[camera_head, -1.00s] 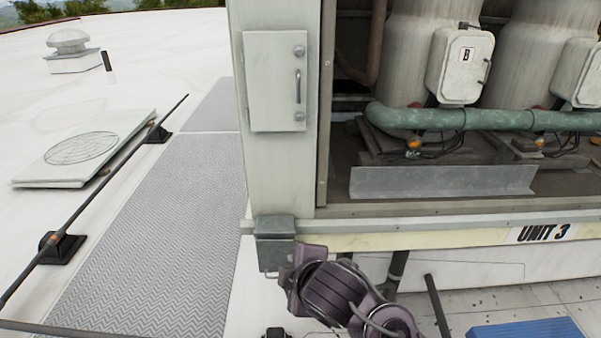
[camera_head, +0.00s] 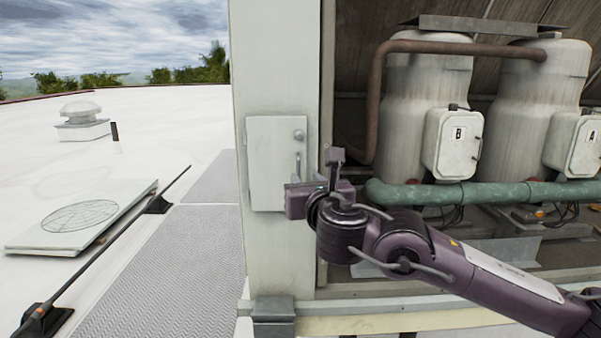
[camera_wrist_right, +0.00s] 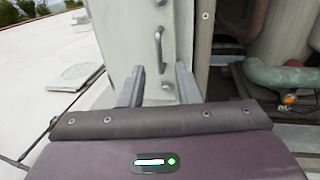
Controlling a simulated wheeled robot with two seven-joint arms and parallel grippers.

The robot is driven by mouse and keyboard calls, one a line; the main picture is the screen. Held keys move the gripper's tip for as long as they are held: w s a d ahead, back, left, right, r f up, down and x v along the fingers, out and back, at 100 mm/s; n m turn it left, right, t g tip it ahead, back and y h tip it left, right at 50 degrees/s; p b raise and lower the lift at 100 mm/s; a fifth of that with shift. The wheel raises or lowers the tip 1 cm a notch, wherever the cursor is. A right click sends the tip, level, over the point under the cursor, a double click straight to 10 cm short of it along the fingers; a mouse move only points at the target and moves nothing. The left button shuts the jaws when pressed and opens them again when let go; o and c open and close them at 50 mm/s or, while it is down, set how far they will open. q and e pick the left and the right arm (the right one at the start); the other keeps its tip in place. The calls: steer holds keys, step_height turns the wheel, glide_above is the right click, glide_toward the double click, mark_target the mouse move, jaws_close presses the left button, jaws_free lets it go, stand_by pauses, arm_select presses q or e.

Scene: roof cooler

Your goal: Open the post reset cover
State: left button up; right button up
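The post reset cover (camera_head: 270,160) is a pale, shut rectangular panel on the wide post, with a round fastener at its upper right and a vertical bar handle (camera_head: 298,164) along its right side. My right gripper (camera_head: 315,172) is raised at the cover's right edge, in front of its lower right part. In the right wrist view, the two fingers (camera_wrist_right: 160,71) are apart with nothing between their tips. The handle (camera_wrist_right: 159,50) shows just beyond and between them, apparently not gripped. The cover's lower right corner is hidden by my gripper. My left gripper is not in view.
Right of the post (camera_head: 275,60) is an open bay with tanks, boxes marked B (camera_head: 455,145) and A (camera_head: 573,148), and a green pipe (camera_head: 470,194) behind my right arm. A roof hatch (camera_head: 80,218) and walkway lie left; the space before the post's left side is clear.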

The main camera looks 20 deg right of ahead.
mark_target(299, 170)
steer(key=w, duration=0.4)
steer(key=w+p, duration=0.1)
steer(key=w, duration=0.1)
steer(key=shift+w+d, duration=0.1)
steer(key=shift+d, duration=0.15)
steer(key=shift+c, duration=0.2)
jaws_close()
